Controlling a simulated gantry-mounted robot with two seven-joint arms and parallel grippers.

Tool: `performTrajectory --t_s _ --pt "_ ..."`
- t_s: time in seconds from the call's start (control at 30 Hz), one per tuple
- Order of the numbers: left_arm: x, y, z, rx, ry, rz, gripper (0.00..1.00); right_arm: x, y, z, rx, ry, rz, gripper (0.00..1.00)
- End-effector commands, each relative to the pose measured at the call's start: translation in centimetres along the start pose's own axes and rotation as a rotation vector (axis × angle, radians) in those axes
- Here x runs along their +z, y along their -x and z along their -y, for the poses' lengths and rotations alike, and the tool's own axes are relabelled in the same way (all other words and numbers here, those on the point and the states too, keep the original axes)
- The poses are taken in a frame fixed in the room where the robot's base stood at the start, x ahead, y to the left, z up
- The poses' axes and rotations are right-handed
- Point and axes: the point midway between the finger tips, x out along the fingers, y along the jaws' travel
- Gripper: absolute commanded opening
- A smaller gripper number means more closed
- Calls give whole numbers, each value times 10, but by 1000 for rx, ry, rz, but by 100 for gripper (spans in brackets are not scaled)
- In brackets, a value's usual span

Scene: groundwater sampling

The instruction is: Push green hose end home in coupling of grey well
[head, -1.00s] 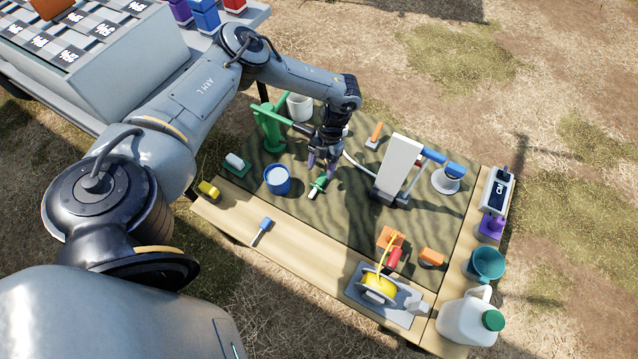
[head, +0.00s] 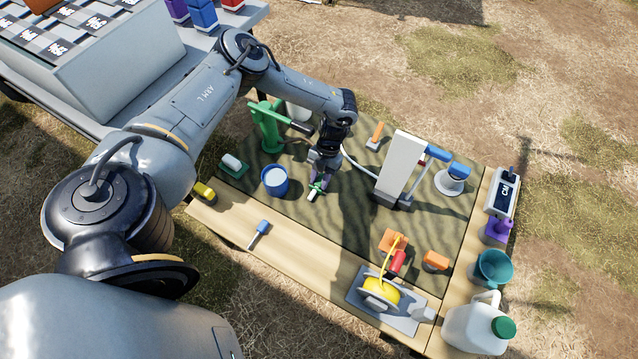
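The green hose end (head: 316,189), a small green piece with a white tip, lies on the striped mat in the middle of the table. A tall pale grey well body (head: 399,165) with a blue spout stands to the right. A pale hose (head: 355,165) curves from near its base toward my gripper, partly hidden behind it. I cannot make out the coupling clearly. My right gripper is not in view.
A green pump (head: 267,128) and a blue cup (head: 274,180) stand left of my gripper. A yellow reel (head: 380,292) sits at the front, with a white jug (head: 477,325) to its right. The mat (head: 335,235) in front of my gripper is clear.

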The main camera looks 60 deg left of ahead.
Motion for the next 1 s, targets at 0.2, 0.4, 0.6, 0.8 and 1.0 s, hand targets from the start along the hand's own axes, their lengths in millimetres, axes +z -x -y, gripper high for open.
performTrajectory --t_s 0.2,0.4,0.6,0.8,1.0 --pt "0 0 0 1 0 -1 0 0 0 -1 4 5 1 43" --pt "0 1 0 1 0 -1 0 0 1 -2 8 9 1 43" --pt "-4 10 0 1 0 -1 0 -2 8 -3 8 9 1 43" --pt "-12 30 0 0 0 0 0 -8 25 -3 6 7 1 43" --pt "-30 46 12 0 -4 -2 0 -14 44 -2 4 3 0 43"
